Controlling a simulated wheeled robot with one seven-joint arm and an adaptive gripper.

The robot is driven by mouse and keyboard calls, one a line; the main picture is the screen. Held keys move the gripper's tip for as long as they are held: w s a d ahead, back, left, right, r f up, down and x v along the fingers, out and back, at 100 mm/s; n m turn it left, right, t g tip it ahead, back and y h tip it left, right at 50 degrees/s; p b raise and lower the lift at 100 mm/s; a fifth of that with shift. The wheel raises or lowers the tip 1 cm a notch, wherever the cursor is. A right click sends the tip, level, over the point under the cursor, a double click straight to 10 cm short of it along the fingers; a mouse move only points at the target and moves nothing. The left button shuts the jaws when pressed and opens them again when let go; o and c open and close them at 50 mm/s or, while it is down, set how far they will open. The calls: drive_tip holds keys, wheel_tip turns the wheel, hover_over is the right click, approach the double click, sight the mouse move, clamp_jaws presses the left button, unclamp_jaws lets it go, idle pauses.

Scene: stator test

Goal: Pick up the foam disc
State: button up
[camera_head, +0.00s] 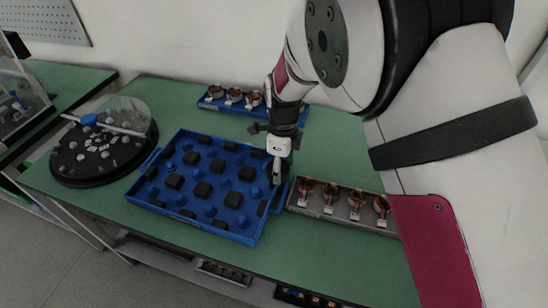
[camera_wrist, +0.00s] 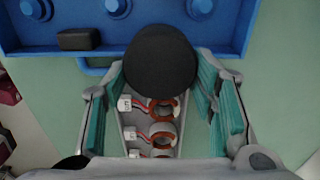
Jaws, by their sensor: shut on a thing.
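The foam disc (camera_wrist: 160,58) is black and round. In the wrist view it sits between the two teal-padded fingers of my gripper (camera_wrist: 159,78), and my gripper is shut on it. In the head view my gripper (camera_head: 277,178) points down between the blue tray's right edge and the grey tray; the disc is hard to make out there against the dark fingers. In the wrist view the disc hides part of the grey tray behind it.
A blue tray (camera_head: 188,213) with pegs and black blocks lies left of my gripper. A grey tray (camera_head: 341,189) with several copper-wound stators lies right. Another stator tray (camera_head: 209,107) stands at the back. A round black fixture (camera_head: 72,175) with a clear cover stands left on the green table (camera_head: 165,98).

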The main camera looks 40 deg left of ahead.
drive_tip(key=s+d, duration=0.1)
drive_tip(key=d, duration=0.1)
drive_tip(key=s+d, duration=0.1)
drive_tip(key=d, duration=0.2)
drive_tip(key=s+d, duration=0.2)
drive_tip(key=d, duration=0.1)
drive_tip(key=shift+s+d+r, duration=0.1)
drive_tip(key=shift+d+r, duration=0.1)
drive_tip(key=shift+r, duration=0.2)
